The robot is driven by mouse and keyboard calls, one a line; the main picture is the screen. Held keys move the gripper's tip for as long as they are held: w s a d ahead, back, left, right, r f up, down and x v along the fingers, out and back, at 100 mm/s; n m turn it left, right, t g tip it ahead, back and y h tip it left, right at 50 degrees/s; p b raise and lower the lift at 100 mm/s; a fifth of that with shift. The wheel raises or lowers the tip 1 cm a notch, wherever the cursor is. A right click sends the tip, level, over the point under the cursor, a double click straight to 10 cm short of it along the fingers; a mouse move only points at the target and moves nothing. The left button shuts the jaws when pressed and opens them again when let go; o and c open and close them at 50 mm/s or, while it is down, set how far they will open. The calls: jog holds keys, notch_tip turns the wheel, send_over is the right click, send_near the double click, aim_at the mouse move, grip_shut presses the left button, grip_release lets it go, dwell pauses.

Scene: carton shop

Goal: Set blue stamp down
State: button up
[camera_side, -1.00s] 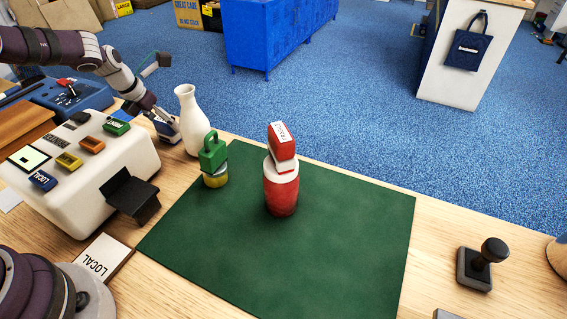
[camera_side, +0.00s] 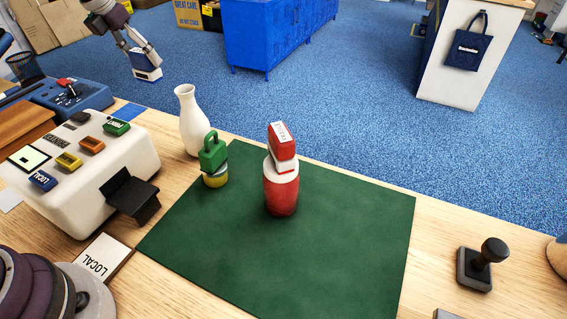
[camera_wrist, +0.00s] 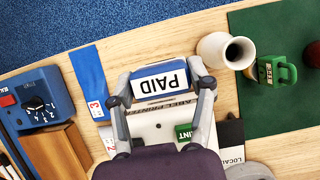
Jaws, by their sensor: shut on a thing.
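A red stamp (camera_side: 282,141) sits on a red jar (camera_side: 281,194) on the green mat (camera_side: 330,245). A green stamp (camera_side: 212,152) sits on a yellow-banded pot (camera_side: 216,180).
A white vase (camera_side: 192,125) stands left of the green stamp. A white label printer (camera_side: 95,185) and a blue dial box (camera_side: 75,95) fill the left. A blue patch (camera_side: 130,111) lies on the table behind the printer. The mat's front is clear.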

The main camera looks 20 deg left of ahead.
jog(key=s+d+r+m+g+h, duration=0.1)
jog(key=s+d+m, duration=0.25)
jog(key=d, duration=0.45)
jog(key=s+d+r+m+h, duration=0.15)
jog(key=d+m, duration=0.25)
jog(key=d, duration=0.4)
jog(key=s+d+r+m+g+h, duration=0.1)
jog(key=s+d+m, duration=0.2)
jog(key=d, duration=0.6)
jog(key=s+d+f+m+g, duration=0.15)
jog(key=s+d+m, duration=0.25)
jog(key=s, duration=0.6)
jog(key=s+d+f+m+g, duration=0.1)
jog(key=s+d+f+m, duration=0.15)
jog(key=s, duration=0.75)
notch_tip(320, 180, down, 9)
jog(key=d+m+h, duration=0.1)
jog(key=w+d, duration=0.2)
jog(key=d, duration=0.2)
jog(key=w+d+f, duration=0.1)
jog(key=w+d, duration=0.1)
jog(key=d, duration=0.3)
jog(key=w+d, duration=0.2)
jog(key=d, duration=0.3)
jog(key=shift+w+f, duration=0.1)
jog(key=shift+f, duration=0.2)
jog(key=shift+w+f, duration=0.1)
jog(key=shift+f, duration=0.15)
jog(key=shift+d+f, duration=0.1)
jog(key=shift+f, duration=1.4)
